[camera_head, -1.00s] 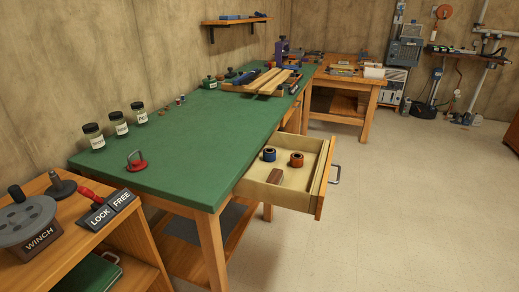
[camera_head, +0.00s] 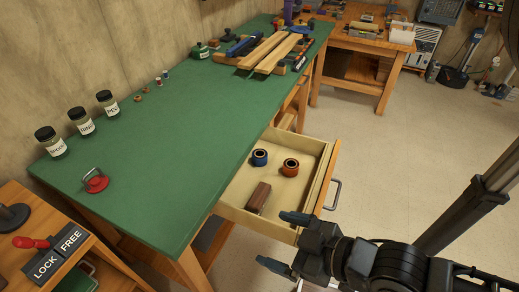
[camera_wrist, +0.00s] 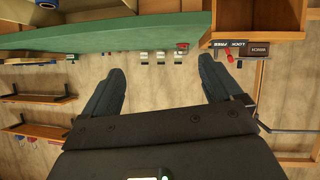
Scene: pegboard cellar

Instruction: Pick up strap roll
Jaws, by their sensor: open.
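Two short rolls sit in the open drawer (camera_head: 232,212), a blue one (camera_head: 260,158) and an orange-red one (camera_head: 290,168) to its right. Either could be the strap roll; the frames do not say which. Both have dark round centres and stand apart from each other. My gripper (camera_head: 273,238) is in front of the drawer at the lower right, below the rolls in the picture. It is open and empty, its two fingers spread. In the wrist view my gripper (camera_wrist: 163,66) also shows open with nothing between the fingers.
A brown block (camera_head: 258,197) lies in the drawer near its front. The drawer has a metal handle (camera_head: 335,193).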

